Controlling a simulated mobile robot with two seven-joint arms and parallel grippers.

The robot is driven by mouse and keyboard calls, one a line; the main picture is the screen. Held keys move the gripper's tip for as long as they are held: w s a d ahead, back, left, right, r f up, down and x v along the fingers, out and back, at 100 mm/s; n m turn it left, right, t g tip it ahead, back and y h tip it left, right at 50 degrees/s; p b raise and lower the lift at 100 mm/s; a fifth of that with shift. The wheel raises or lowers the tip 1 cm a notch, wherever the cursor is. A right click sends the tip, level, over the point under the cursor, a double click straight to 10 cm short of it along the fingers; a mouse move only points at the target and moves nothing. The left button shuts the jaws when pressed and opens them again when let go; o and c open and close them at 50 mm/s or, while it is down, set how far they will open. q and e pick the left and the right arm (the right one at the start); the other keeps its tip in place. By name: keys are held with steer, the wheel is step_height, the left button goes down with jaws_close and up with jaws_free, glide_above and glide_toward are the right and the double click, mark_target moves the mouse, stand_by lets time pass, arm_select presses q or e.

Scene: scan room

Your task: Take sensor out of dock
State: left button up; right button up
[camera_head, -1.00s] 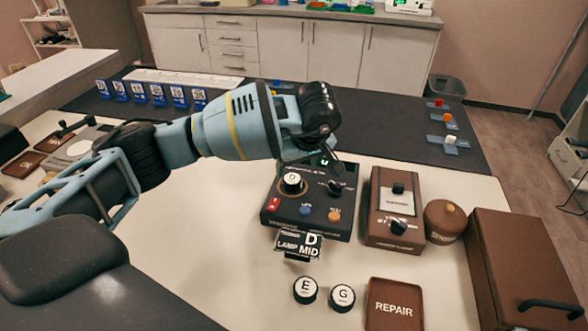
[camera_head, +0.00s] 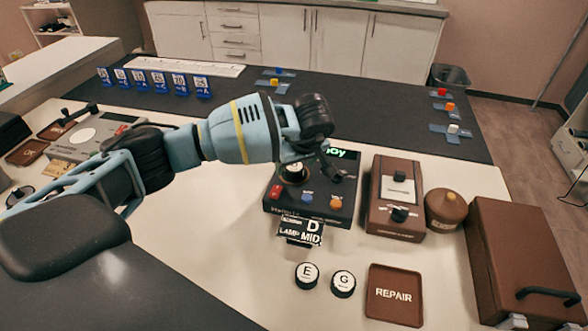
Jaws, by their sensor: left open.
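A black dock unit (camera_head: 318,214) with a red, a blue and an orange button stands on the cream table at centre. A round sensor with a white top (camera_head: 294,174) sits in its upper left socket, partly hidden by my left gripper. A card reading "D" and "LAMP MID" (camera_head: 301,232) stands at the dock's front. Two similar round pieces lie in front, marked E (camera_head: 307,275) and G (camera_head: 343,283). My left gripper (camera_head: 318,164) is open, pointing down over the dock's upper part beside the sensor. No contact can be made out. My right gripper is out of view.
A brown tester box (camera_head: 395,215), a brown round jar (camera_head: 446,208) and a brown case (camera_head: 522,250) stand to the right. A REPAIR tray (camera_head: 394,295) lies in front. Blue number cards (camera_head: 156,83) stand on the dark mat behind. The table left of the dock's front is clear.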

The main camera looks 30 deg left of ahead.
arm_select(q)
steer(key=shift+w+a+f, duration=0.15)
steer(key=shift+a+f, duration=0.05)
steer(key=shift+f, duration=0.45)
steer(key=shift+c, duration=0.4)
steer(key=c, duration=1)
steer(key=shift+r, duration=0.15)
steer(key=shift+c, duration=0.2)
step_height(320, 180, up, 4)
steer(key=shift+f, duration=0.25)
steer(key=s+d, duration=0.2)
steer(key=s, duration=0.3)
steer(key=s+d, duration=0.2)
steer(key=s, duration=0.3)
steer(key=s+d+r, duration=0.1)
steer(key=s+d, duration=0.1)
steer(key=s, duration=0.2)
steer(key=shift+s+d+r, duration=0.1)
steer(key=shift+s+d, duration=0.1)
steer(key=shift+s, duration=0.2)
